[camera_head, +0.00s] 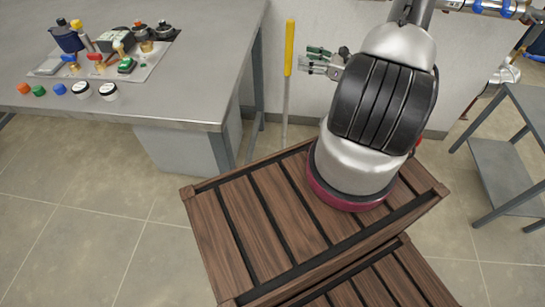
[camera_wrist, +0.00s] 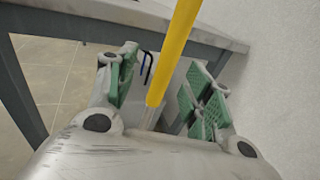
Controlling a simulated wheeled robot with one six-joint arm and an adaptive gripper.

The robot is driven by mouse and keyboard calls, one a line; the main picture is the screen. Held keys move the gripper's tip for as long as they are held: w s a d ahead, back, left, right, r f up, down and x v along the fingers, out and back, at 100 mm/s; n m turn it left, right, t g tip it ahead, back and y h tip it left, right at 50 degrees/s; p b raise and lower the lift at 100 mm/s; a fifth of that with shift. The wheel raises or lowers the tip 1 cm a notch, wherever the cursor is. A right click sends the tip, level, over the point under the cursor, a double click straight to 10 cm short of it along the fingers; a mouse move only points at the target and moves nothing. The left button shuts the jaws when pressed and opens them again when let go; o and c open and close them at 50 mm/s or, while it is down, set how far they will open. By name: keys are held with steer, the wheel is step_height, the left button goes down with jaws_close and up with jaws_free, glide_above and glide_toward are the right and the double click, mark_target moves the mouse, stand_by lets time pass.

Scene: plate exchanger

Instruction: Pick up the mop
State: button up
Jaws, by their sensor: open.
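The mop shows in the head view as an upright pole with a yellow handle (camera_head: 289,48) and a thin grey shaft (camera_head: 285,112) below it, close to the wall. Its lower end is hidden behind the wooden crate. My gripper (camera_head: 306,60) is open, just right of the yellow handle, with its fingers pointing at it. In the wrist view the yellow handle (camera_wrist: 174,45) runs down between the green-padded fingers of my gripper (camera_wrist: 163,77). I see no finger pressed against it.
A slatted wooden crate top (camera_head: 222,222) fills the lower middle. A grey shelf stand (camera_head: 512,165) is at the right. A pale wall (camera_head: 330,28) is behind. Tiled floor is clear at lower left.

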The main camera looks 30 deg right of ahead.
mark_target(289, 47)
steer(key=shift+m+t+h, duration=0.3)
steer(key=shift+m+t, duration=0.1)
steer(key=shift+t, duration=0.1)
steer(key=x, duration=0.5)
steer(key=r+x, duration=0.1)
steer(key=x, duration=0.2)
steer(key=shift+w+d, duration=0.25)
steer(key=shift+w, duration=0.25)
jaws_close()
